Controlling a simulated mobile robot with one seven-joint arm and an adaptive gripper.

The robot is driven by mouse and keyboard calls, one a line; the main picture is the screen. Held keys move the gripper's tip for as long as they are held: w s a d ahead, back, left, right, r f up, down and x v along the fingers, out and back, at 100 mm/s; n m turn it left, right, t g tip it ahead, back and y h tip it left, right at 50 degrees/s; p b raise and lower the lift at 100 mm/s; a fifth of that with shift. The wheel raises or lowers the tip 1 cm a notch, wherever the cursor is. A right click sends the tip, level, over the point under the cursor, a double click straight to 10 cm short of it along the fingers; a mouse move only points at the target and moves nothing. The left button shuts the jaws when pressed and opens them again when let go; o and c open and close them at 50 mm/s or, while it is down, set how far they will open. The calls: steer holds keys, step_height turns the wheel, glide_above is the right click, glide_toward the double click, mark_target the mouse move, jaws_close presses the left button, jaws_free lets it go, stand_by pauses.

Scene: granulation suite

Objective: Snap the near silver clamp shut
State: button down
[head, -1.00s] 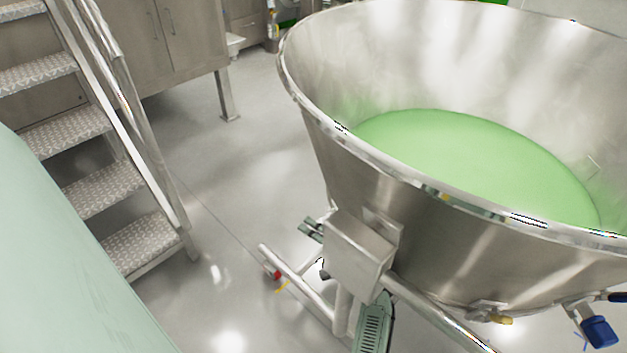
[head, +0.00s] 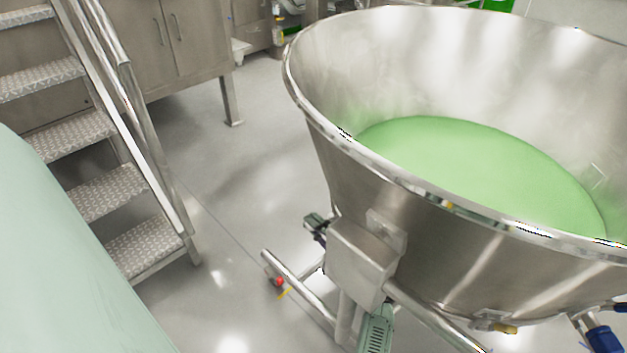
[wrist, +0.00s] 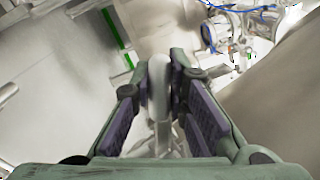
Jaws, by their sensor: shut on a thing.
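In the wrist view, my gripper (wrist: 166,62) has its two purple-padded fingers on either side of a pale silver, rounded piece (wrist: 158,82). It is shut on this piece, which looks like the lever of the near silver clamp. The fingers hide much of it, and I cannot tell how far the clamp is closed. In the head view, I cannot make out the silver clamp or the fingertips clearly.
A large steel bowl (head: 350,170) holding green material (head: 470,170) fills the right of the head view. A grey box (head: 360,262) and floor-level tubes sit below it. Metal steps (head: 105,190) stand at left. Open floor (head: 225,190) lies between.

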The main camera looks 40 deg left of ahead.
stand_by(0.3)
steer(key=c, duration=1.6)
jaws_free()
steer(key=shift+o, duration=0.2)
